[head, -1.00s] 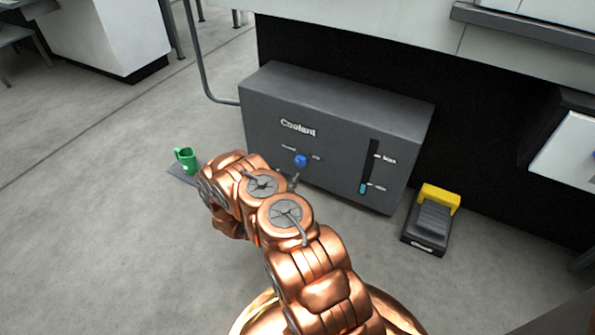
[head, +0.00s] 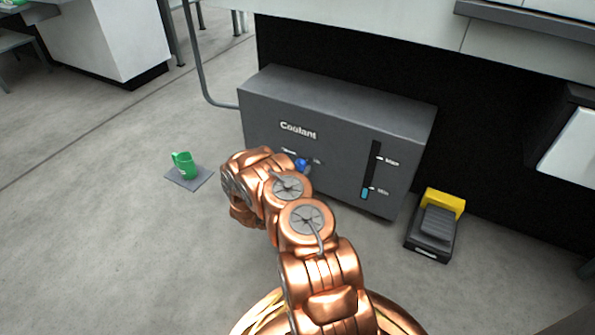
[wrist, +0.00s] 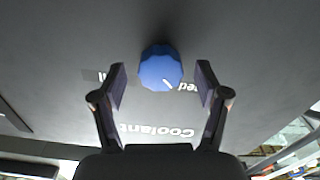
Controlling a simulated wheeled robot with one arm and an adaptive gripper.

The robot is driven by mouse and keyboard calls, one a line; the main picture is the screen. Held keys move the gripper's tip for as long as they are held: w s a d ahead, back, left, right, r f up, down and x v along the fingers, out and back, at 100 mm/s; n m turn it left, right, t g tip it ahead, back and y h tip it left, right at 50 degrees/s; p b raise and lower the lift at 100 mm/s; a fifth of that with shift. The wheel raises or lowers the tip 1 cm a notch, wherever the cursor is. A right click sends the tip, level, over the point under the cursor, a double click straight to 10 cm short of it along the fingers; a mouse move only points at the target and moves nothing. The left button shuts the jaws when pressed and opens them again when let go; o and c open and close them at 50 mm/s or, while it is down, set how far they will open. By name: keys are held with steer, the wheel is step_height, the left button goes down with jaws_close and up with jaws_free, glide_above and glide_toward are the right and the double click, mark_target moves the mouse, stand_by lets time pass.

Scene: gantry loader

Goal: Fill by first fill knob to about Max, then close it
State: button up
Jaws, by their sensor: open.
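The grey coolant box (head: 340,112) stands on the floor with a blue fill knob (head: 302,164) on its front, partly hidden by my arm in the head view. In the wrist view the knob (wrist: 161,68) has a white pointer mark, with partly covered labels on both sides. My gripper (wrist: 161,84) is open, its two fingers on either side of the knob's lower edge, not closed on it. The level gauge (head: 373,160) is a dark vertical slot with Max and Min marks. Its blue fluid (head: 365,194) stands at about Min.
A yellow and black foot pedal (head: 435,225) sits on the floor right of the box. A grey pipe (head: 198,70) runs down to the box's left side. Open floor lies at left.

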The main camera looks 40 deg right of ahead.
steer(key=c, duration=1.2)
steer(key=shift+o, duration=0.2)
